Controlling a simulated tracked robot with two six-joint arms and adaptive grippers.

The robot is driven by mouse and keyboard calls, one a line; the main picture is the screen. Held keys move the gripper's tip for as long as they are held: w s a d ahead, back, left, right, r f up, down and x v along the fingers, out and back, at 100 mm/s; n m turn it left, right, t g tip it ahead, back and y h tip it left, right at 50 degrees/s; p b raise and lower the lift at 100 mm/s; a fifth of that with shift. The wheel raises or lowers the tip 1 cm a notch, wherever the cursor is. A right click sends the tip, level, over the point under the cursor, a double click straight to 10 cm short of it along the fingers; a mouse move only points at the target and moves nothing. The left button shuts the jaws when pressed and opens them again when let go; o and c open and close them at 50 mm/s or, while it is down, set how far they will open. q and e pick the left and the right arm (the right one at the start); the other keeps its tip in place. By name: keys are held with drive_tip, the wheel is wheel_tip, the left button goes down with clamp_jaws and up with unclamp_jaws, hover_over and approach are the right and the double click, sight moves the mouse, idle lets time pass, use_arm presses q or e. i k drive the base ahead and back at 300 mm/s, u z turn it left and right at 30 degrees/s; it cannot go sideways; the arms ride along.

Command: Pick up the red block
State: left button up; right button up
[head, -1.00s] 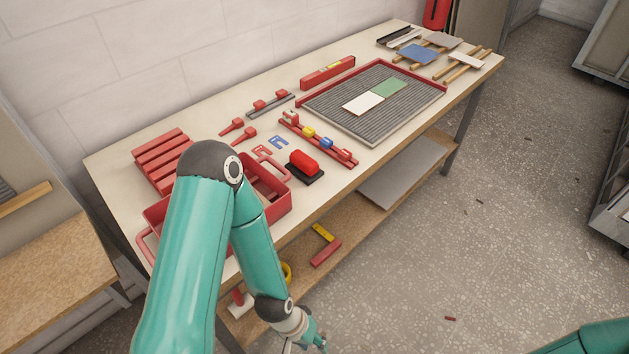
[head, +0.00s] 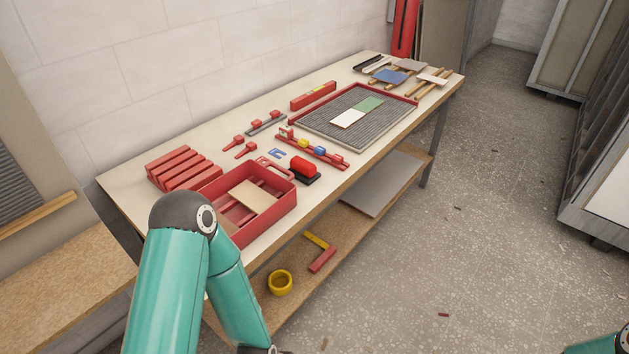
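Several red things are in the head view, and I cannot tell for certain which is the red block. A small dark red piece (head: 443,314) lies alone on the speckled floor, right of the workbench. A rounded red piece (head: 303,167) sits on a black base near the bench's front edge. Red slatted blocks (head: 183,169) stand in a row at the bench's left end. My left arm comes in at the lower left, and its gripper is below the bottom edge of the picture. Only a bit of my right arm shows at the lower right corner; its gripper is out of view.
The workbench (head: 129,187) holds a red tote (head: 270,225), a ribbed tray (head: 390,127) and small red tools. Its lower shelf carries a yellow tape roll (head: 280,282) and a red-and-yellow square (head: 322,259). Cabinets (head: 590,60) stand at right. The floor between is mostly clear.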

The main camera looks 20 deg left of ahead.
sight(305, 172)
drive_tip(key=u, duration=0.15)
drive_tip(key=i, duration=0.9)
drive_tip(key=z, duration=0.05)
